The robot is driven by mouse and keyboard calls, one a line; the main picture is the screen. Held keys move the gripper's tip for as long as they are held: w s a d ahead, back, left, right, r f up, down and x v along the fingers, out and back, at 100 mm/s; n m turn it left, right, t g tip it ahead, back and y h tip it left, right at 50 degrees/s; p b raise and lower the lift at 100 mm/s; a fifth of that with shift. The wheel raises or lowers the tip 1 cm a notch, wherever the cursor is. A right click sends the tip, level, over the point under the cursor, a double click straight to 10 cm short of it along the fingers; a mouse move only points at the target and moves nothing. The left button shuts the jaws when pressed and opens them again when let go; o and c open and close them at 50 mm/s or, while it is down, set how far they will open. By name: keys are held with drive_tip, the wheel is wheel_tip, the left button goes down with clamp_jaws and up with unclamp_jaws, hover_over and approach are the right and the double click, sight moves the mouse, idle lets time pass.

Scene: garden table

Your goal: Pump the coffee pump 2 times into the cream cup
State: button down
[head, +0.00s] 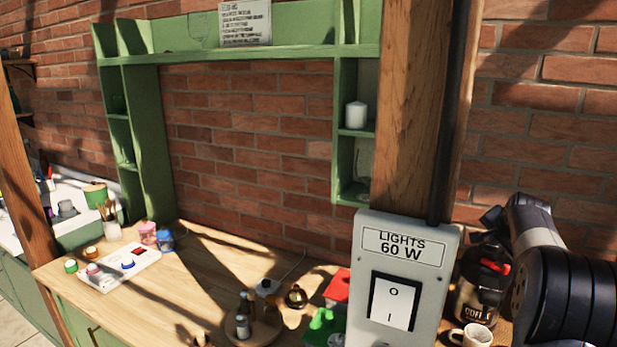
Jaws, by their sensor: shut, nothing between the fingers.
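The coffee pump (474,303) is a dark, rounded container with a pale "COFFEE" label and a red part near its top, at the lower right of the head view. The cream cup (478,335) stands low in front of it, partly cut off by the bottom edge. My gripper (488,222) is above the top of the pump, shut and holding nothing. My dark arm comes in from the right and hides part of the pump's right side. I cannot tell whether the gripper touches the pump.
A grey "LIGHTS 60 W" switch box (407,240) on a wooden post stands left of the pump. On the wooden table (225,270) are a round board (270,331) with small bottles, a white tray (120,272), and jars. A green shelf frame (150,150) stands behind.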

sight(493, 248)
drive_tip(key=shift+f+b, duration=0.3)
drive_tip(key=shift+f, duration=0.35)
drive_tip(key=shift+r, duration=0.15)
drive_tip(key=shift+r+p, duration=0.95)
drive_tip(key=shift+r, duration=0.05)
wheel_tip(493, 248, up, 6)
drive_tip(key=p, duration=0.4)
drive_tip(key=shift+p, duration=0.35)
drive_tip(key=shift+w+b, duration=0.1)
drive_tip(key=shift+b, duration=0.35)
idle(1.8)
